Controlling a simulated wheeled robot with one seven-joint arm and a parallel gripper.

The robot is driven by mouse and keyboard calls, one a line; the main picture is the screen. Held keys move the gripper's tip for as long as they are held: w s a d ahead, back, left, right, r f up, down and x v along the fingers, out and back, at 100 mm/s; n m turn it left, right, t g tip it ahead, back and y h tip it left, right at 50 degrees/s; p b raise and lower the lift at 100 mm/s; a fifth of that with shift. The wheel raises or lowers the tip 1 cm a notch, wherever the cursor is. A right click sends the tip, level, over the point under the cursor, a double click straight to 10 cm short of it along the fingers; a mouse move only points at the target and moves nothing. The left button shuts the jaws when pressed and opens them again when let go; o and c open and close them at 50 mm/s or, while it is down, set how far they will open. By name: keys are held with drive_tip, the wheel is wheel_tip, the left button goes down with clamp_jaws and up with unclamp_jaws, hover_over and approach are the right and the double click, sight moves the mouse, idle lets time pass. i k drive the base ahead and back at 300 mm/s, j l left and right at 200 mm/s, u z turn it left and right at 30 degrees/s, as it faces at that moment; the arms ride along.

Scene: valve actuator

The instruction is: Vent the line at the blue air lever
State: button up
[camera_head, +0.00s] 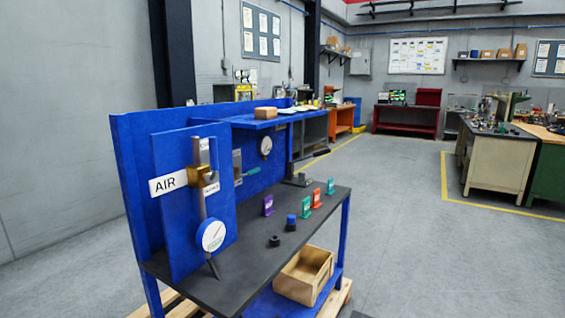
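A white sign reading AIR (168,183) is on the blue upright panel (172,225) at the left of the bench. Small white labels are by the valve, too small to read surely. A round white-faced gauge (212,236) is at the pipe's lower end; its reading is too small to tell. My gripper is not in view.
A wooden crate (303,275) is on the lower shelf. Open floor (430,260) lies to the right.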

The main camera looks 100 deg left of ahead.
sight(210, 178)
drive_tip(key=u, duration=1.4)
drive_tip(key=l+u, duration=0.1)
drive_tip(key=u, duration=1.8)
drive_tip(key=k+j+u, duration=0.1)
drive_tip(key=u, duration=0.35)
drive_tip(key=i+l+u, duration=0.7)
drive_tip(key=l+u, duration=0.15)
